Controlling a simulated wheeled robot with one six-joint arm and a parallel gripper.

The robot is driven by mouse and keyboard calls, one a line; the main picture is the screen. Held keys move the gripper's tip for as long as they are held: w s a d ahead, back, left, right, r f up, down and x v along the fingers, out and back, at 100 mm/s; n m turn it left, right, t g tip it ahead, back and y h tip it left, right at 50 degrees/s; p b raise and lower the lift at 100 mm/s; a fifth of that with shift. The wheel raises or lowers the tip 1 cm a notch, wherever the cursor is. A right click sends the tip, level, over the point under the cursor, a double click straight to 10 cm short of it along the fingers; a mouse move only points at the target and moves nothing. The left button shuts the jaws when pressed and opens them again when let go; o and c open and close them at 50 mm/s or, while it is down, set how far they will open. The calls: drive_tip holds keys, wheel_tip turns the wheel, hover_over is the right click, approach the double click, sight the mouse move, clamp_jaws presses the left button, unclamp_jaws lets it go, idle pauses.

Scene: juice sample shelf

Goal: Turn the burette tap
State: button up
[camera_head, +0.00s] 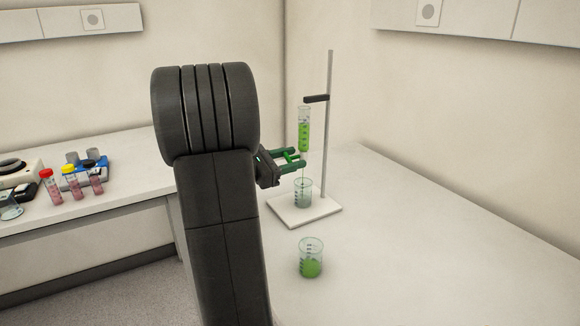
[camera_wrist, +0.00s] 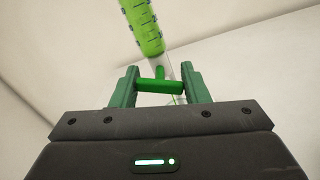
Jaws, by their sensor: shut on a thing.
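The burette (camera_head: 304,130) is a clear upright tube with green liquid, held by a dark clamp (camera_head: 316,99) on a metal stand rod (camera_head: 328,130). In the wrist view the burette (camera_wrist: 143,28) rises above my gripper. The green tap (camera_wrist: 160,86) lies crosswise between the green fingers of my gripper (camera_wrist: 158,88), which is shut on it. In the head view my gripper (camera_head: 291,161) reaches the tap from the left, just below the tube. A thin green stream runs down into a beaker (camera_head: 303,194) on the white stand base (camera_head: 290,215).
A second beaker (camera_head: 311,260) with green liquid stands on the table in front of the stand base. The right of the white table (camera_head: 430,250) is clear. Tubes with red (camera_head: 51,186) and yellow caps stand on the left bench (camera_head: 130,165).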

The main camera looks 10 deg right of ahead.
drive_tip(key=o, duration=1)
drive_tip(key=v, duration=1.4)
drive_tip(key=shift+r, duration=0.1)
